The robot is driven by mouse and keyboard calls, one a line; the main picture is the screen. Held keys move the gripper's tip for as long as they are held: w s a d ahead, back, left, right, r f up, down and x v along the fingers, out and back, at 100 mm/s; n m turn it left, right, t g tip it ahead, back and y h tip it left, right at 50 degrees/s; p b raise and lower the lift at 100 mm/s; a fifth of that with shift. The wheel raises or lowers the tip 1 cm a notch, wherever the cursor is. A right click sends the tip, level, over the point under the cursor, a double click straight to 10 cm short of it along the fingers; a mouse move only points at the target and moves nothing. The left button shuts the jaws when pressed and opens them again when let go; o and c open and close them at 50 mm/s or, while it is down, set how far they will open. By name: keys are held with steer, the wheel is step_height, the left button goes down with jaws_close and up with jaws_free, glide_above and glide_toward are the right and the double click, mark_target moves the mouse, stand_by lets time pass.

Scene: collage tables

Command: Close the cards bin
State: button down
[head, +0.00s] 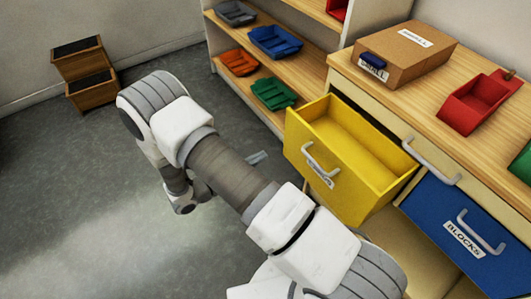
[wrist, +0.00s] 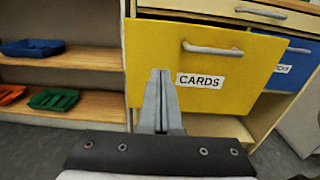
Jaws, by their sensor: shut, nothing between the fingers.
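The yellow cards bin (head: 345,157) is a drawer pulled well out of the wooden cabinet in the head view, and its inside looks empty. In the wrist view its yellow front (wrist: 245,85) carries a grey bar handle (wrist: 212,49) and a CARDS label. My gripper (wrist: 161,72) is shut and empty, pointing at the left part of the yellow front below the handle. I cannot tell whether the fingertips touch it. In the head view my gripper (head: 255,158) shows only in part behind my arm, left of the bin.
A blue blocks drawer (head: 460,225) is right of the yellow one. A cardboard box (head: 408,55) and a red tray (head: 477,102) sit on the cabinet top. A shelf (head: 290,62) with several coloured trays stands at the back. Grey floor (head: 80,190) is open at left.

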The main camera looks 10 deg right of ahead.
mark_target(344, 111)
steer(key=b+x, duration=0.2)
steer(key=x, duration=1)
steer(key=shift+d, duration=0.1)
steer(key=shift+d, duration=0.1)
steer(key=x, duration=1.8)
steer(key=shift+w+d+f, duration=0.1)
steer(key=shift+d, duration=0.25)
steer(key=shift+w+d, duration=0.1)
steer(key=shift+d, duration=0.05)
steer(key=shift+b, duration=0.3)
